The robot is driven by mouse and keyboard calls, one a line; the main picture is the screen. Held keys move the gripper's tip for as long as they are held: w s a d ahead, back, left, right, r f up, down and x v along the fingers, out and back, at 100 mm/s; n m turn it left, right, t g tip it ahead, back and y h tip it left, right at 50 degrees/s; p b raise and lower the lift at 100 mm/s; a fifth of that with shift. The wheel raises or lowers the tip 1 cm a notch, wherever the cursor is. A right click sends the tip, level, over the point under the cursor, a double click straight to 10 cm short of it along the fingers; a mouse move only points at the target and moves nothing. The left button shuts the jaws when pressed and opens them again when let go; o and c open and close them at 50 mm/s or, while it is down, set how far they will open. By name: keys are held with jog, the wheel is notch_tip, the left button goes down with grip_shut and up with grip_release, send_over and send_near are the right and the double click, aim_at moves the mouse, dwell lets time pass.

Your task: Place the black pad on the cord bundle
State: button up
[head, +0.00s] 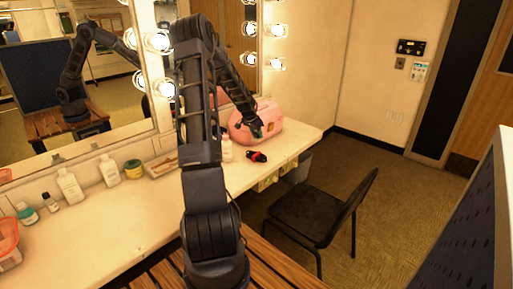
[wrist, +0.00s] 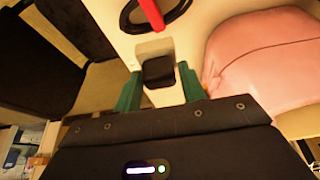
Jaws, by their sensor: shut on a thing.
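My gripper (wrist: 160,84) has green fingers, shut on the black pad (wrist: 158,71), a small dark square with pale sides. In the head view my gripper (head: 257,132) is over the far end of the counter, in front of the pink bag; the pad cannot be made out there. The cord bundle (head: 257,156), black with a red band, lies on the counter nearer the front edge. In the wrist view its black loop and red strip (wrist: 151,13) show at the top, beyond the pad and apart from it, partly cut off.
A pink bag (head: 264,119) stands close beside my gripper, also at right in the wrist view (wrist: 262,60). A white bottle (head: 227,149) stands left of the bundle. The mirror (head: 130,100) rises behind the counter (head: 130,212). A dark chair (head: 308,215) stands in front.

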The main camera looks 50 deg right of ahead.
jog(key=shift+f, duration=4.1)
jog(key=shift+f, duration=0.1)
jog(key=o, duration=1)
jog(key=shift+c, duration=0.2)
